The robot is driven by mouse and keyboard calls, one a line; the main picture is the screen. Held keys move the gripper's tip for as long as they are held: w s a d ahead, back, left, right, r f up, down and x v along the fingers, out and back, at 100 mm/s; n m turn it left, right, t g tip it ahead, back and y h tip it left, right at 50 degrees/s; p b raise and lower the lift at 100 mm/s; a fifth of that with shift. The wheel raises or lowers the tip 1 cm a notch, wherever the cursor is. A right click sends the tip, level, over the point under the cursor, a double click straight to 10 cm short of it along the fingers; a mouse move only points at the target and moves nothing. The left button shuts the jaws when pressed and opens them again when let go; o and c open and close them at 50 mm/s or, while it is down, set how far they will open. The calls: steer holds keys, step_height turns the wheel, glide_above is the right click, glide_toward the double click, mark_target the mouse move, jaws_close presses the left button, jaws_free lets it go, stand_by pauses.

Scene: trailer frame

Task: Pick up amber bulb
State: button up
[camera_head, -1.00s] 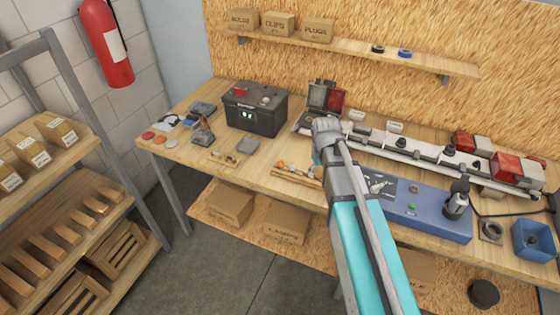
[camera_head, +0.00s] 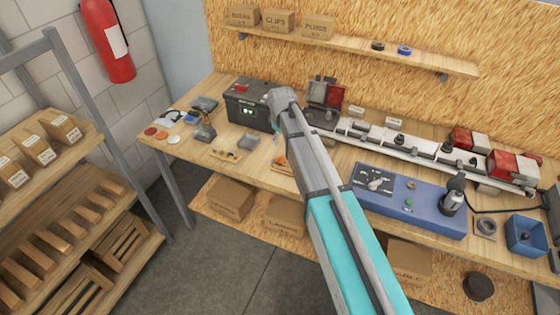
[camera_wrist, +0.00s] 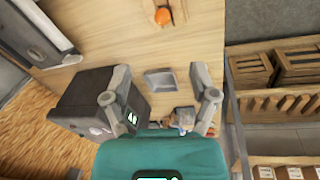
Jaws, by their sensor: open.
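An orange, rounded piece (camera_wrist: 163,16), which looks like the amber bulb, lies at the top edge of the wrist view on the wooden bench. An orange spot (camera_head: 281,160) also shows in the head view beside my forearm, which hides much of what is around it. My gripper (camera_wrist: 159,82) is open and empty, its two fingers spread wide above the bench. The orange piece is apart from both fingers, beyond them toward the top of the wrist view.
A small grey square tray (camera_wrist: 160,80) shows between the fingers. A dark battery box (camera_wrist: 95,102) stands close by the left finger. A blue tester box (camera_head: 408,205) and a light bar (camera_head: 420,148) are at the right.

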mark_target(281, 158)
steer(key=shift+w+f+b, duration=0.25)
steer(key=shift+f+b, duration=1.15)
steer(key=shift+w+f+b, duration=0.25)
steer(key=shift+f+b, duration=1.1)
steer(key=shift+f, duration=0.05)
steer(key=shift+w+f+b, duration=0.25)
steer(key=shift+f+b, duration=1.15)
steer(key=shift+f, duration=0.1)
steer(key=shift+w+a+f+b, duration=0.1)
steer(key=shift+w+f+b, duration=0.1)
steer(key=shift+f+b, duration=1.1)
steer(key=shift+w+a+f+b, duration=0.1)
steer(key=shift+w+f+b, duration=0.1)
steer(key=shift+f+b, duration=1.05)
steer(key=shift+r, duration=0.1)
steer(key=c, duration=0.8)
steer(key=shift+c, duration=0.2)
